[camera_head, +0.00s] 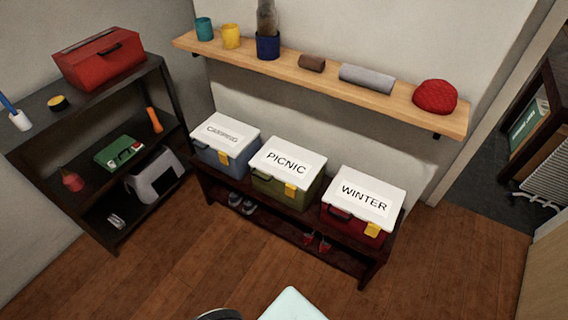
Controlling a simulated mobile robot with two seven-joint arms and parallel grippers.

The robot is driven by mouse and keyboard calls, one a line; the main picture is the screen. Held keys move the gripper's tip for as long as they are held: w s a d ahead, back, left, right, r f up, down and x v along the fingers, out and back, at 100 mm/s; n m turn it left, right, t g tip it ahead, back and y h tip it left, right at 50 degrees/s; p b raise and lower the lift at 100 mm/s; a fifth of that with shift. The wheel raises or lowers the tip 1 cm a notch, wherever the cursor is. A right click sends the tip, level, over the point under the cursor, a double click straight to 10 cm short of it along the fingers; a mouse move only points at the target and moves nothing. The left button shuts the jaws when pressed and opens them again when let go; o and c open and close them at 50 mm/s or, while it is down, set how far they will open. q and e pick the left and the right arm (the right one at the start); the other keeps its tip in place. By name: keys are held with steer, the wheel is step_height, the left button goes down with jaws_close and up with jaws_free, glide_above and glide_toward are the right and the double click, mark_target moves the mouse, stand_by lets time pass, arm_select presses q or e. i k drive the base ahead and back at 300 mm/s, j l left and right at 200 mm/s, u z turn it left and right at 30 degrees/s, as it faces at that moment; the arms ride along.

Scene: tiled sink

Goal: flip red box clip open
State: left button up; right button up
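The red box (351,222) stands at the right end of the low dark bench, with a white lid (366,192) labelled WINTER. Its yellow clip (373,230) is on the front face, just below the lid's edge, towards the right corner. The lid looks closed. The clip is too small to tell for sure whether it is latched. A dark handle shows on the front, left of the clip.
The PICNIC box (265,184) and CAMPING box (208,155) stand left of it on the bench (372,270). A wall shelf (330,86) with several objects hangs above. A dark rack (157,101) with a red toolbox (98,60) is at left.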

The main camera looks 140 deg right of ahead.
mark_target(372, 230)
steer(key=z, duration=4.65)
